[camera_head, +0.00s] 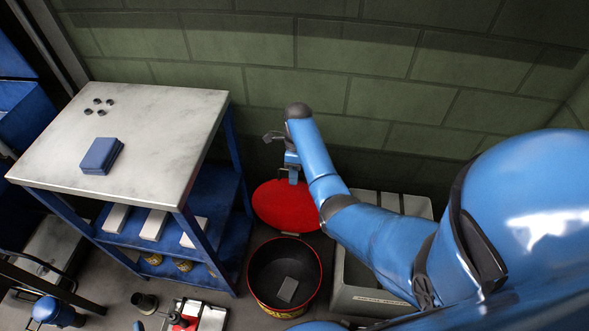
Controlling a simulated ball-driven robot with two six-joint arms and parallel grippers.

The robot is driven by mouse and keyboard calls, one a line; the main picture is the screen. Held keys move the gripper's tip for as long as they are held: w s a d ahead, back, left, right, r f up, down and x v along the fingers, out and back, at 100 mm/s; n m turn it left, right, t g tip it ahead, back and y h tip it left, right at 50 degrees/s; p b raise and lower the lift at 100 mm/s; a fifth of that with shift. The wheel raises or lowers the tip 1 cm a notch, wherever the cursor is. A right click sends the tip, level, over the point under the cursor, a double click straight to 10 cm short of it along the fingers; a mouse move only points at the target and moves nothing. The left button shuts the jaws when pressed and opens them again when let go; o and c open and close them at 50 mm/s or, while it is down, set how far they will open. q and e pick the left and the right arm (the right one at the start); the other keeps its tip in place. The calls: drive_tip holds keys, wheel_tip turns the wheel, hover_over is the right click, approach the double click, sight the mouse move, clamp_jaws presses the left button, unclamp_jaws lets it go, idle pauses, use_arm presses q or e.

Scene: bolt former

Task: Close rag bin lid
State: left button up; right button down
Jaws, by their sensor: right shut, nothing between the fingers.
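The rag bin (253,290) is a round dark bin with a red rim and yellow lettering, standing on the floor at lower middle. A grey block-like item (288,289) lies inside it. Its round red lid (284,212) stands open behind the bin, tilted up toward the wall. My right arm reaches in from the right. My right gripper (293,181) is shut and empty, in front of the upper part of the lid in the picture. I cannot tell whether it touches the lid. My left gripper is not in view.
A grey-topped workbench (150,130) with blue legs stands left of the bin, holding a blue box (101,155) and several small dark parts. A grey crate (366,301) stands right of the bin. A green block wall (262,95) is behind. Small items lie on the floor at front left.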

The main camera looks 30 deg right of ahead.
drive_tip(key=x, duration=0.3)
drive_tip(key=shift+s+f, duration=0.1)
drive_tip(key=shift+f, duration=0.05)
drive_tip(key=shift+s+a, duration=0.3)
drive_tip(key=shift+s, duration=0.05)
idle(1.4)
idle(1.0)
